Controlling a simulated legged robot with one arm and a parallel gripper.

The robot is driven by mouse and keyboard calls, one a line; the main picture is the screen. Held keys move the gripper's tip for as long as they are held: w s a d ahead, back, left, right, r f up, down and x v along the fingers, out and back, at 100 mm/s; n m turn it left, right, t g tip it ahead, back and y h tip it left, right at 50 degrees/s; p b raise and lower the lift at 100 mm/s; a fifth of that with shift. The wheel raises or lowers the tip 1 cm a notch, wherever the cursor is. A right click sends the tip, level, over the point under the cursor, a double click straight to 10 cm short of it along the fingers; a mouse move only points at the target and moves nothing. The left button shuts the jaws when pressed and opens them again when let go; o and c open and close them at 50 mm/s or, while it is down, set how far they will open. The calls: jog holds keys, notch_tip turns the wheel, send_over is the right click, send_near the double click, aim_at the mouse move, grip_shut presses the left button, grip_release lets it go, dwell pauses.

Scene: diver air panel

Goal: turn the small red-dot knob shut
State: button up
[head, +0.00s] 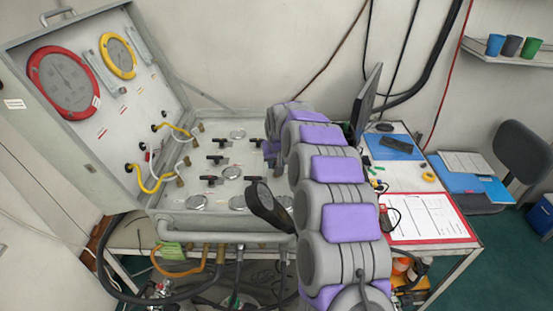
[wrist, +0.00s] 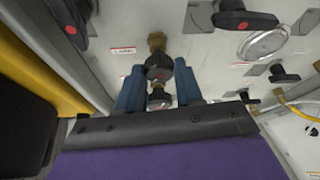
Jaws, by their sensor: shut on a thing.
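In the wrist view the small black knob (wrist: 158,68) with a red dot on its face sits between the two blue fingers of my gripper (wrist: 158,92). The fingers are shut on it, one on each side. A brass fitting (wrist: 157,41) shows just beyond the knob, and a dark fitting with a metal part lies on its near side. In the head view my arm reaches over the panel (head: 178,226) and hides the knob and fingers.
Black handles with red dots stand close by, at the upper left (wrist: 70,22) and upper right (wrist: 243,18) of the wrist view. A round gauge (wrist: 264,43) is set in the panel. The open lid carries a red gauge (head: 63,82) and yellow hoses (head: 150,180). A monitor (head: 366,100) stands right of my arm.

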jog(key=m+h, duration=0.1)
jog(key=m, duration=0.2)
jog(key=m+h, duration=0.1)
jog(key=m, duration=0.1)
jog(key=shift+a+f+m, duration=0.1)
jog(key=shift+f+m, duration=0.05)
jog(key=shift+m, duration=0.15)
jog(key=m, duration=0.2)
jog(key=m+g+h+b, duration=0.1)
jog(key=m, duration=0.1)
jog(key=shift+a+m+h, duration=0.2)
jog(key=shift+m+h, duration=0.1)
jog(key=shift+m+b, duration=0.4)
jog(key=shift+m, duration=0.1)
jog(key=shift+w+r, duration=0.1)
jog(key=shift+r, duration=0.1)
jog(key=o, duration=1)
jog(key=shift+a+h, duration=0.1)
jog(key=shift+h, duration=0.2)
